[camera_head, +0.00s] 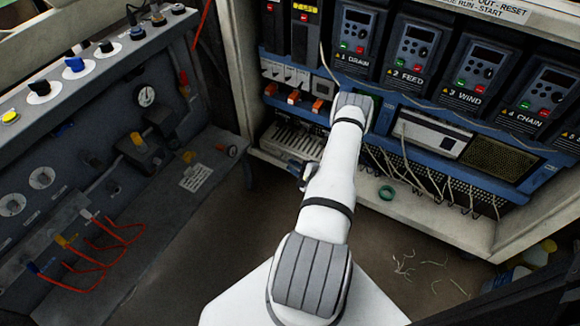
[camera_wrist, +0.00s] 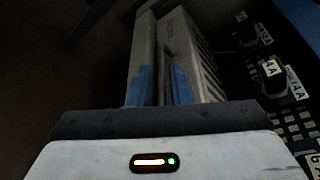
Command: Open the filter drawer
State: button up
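A pale slotted front, which looks like the filter drawer (camera_head: 296,140), sits low at the left end of the cabinet, under the orange switches. It looks flush with the cabinet; my arm hides its right part. In the wrist view the pale slotted unit (camera_wrist: 193,60) lies straight ahead of my gripper (camera_wrist: 160,86). The two blue fingertips stand apart, with a narrow pale and dark strip between them. I cannot tell if they touch or grip it. In the head view my gripper (camera_head: 300,172) is small, dark and mostly hidden by my arm.
Drive units (camera_head: 408,50) and a blue rail with dangling wires (camera_head: 405,165) fill the cabinet to the right. A grey panel with knobs and gauges (camera_head: 145,96) stands left, with red hoses (camera_head: 100,250). Loose wire scraps (camera_head: 405,265) lie on the floor. Floor left of my arm is clear.

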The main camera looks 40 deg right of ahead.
jog(key=shift+x, duration=1)
jog(key=shift+c, duration=0.2)
grip_shut()
